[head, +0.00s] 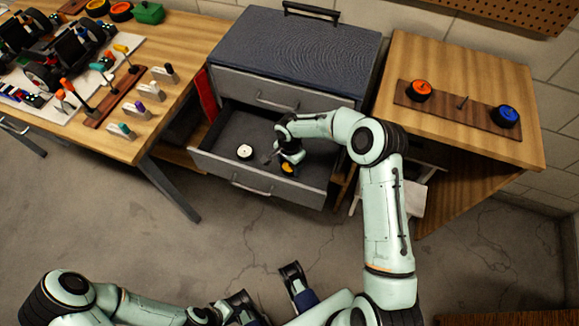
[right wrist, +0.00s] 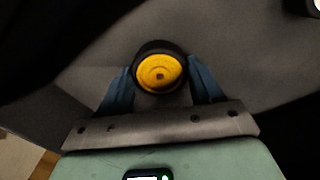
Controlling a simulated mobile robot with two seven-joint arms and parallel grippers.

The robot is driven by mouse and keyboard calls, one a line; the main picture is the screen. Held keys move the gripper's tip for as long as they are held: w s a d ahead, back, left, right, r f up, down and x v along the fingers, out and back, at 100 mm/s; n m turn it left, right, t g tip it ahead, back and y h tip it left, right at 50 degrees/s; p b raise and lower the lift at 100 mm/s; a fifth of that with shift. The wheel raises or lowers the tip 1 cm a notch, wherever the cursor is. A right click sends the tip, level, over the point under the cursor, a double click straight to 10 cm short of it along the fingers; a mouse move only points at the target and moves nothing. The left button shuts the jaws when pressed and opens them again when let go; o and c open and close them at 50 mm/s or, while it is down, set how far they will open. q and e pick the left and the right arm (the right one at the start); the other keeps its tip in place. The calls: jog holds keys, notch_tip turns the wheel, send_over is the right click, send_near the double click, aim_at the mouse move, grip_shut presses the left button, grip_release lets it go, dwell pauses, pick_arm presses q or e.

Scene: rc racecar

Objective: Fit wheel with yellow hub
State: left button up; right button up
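The wheel with the yellow hub (head: 288,169) is in the open drawer, by the drawer's front wall. In the right wrist view the yellow hub (right wrist: 159,74) faces the camera, with its dark tyre around it. My right gripper (head: 287,161) reaches down into the drawer. Its two blue fingers (right wrist: 160,82) lie against opposite sides of the tyre, so it looks shut on this wheel. Whether the wheel touches the drawer floor cannot be told. My left gripper (head: 268,291) is low in the head view, away from the wheel; its finger opening is unclear.
A white-hubbed wheel (head: 245,152) lies in the same drawer (head: 225,168). The right table holds a board with an orange-hubbed wheel (head: 419,90) and a blue-hubbed wheel (head: 505,116). The left workbench (head: 135,150) carries the car (head: 75,55), tools and parts. The floor in front is clear.

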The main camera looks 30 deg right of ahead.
jog(key=shift+c, duration=1)
